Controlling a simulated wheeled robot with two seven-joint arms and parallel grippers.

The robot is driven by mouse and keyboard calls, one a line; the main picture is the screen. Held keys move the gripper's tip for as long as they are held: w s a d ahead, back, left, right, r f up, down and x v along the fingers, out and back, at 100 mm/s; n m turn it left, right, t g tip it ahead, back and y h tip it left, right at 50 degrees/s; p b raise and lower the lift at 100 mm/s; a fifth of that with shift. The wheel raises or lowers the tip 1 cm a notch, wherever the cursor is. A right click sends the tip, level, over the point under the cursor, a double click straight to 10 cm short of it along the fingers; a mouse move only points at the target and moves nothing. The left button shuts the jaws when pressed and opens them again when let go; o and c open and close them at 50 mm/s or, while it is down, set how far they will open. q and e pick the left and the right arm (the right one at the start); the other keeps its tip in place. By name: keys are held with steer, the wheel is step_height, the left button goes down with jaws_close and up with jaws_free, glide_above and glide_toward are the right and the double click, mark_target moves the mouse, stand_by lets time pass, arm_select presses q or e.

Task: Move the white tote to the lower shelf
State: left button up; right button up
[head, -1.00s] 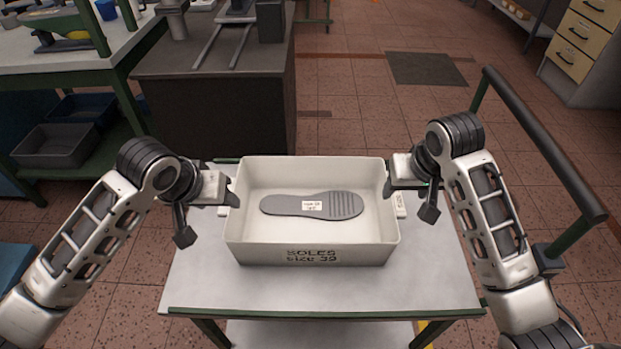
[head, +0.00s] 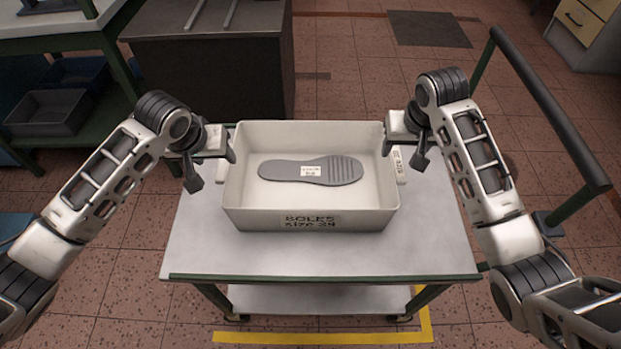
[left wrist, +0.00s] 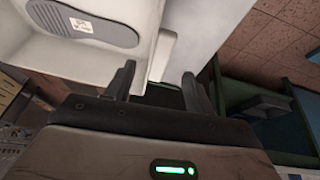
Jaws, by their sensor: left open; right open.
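The white tote (head: 308,215) stands on the top of a grey cart (head: 320,258). A grey shoe sole (head: 311,170) with a small white label lies inside it, and its front reads "SOLES size 39". The lower shelf (head: 320,299) of the cart shows below, bare where visible. My left gripper (head: 231,147) is open at the tote's left side. In the left wrist view its two fingers (left wrist: 158,88) point towards the tote's side handle (left wrist: 164,55), which lies ahead of the gap between them. My right gripper (head: 388,141) is open at the tote's right side, close to the wall; its fingertips are partly hidden.
A dark push handle (head: 548,105) rises at the cart's right. A dark bench (head: 210,65) stands behind on the left, beside a green-framed table with grey bins (head: 47,112). Yellow tape (head: 320,338) marks the floor in front. The cart top before the tote is clear.

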mark_target(224, 165)
arm_select(q)
steer(key=x, duration=0.9)
arm_select(e)
steer(key=x, duration=0.9)
steer(key=shift+w, duration=0.1)
arm_select(q)
jaws_close()
arm_select(e)
jaws_close()
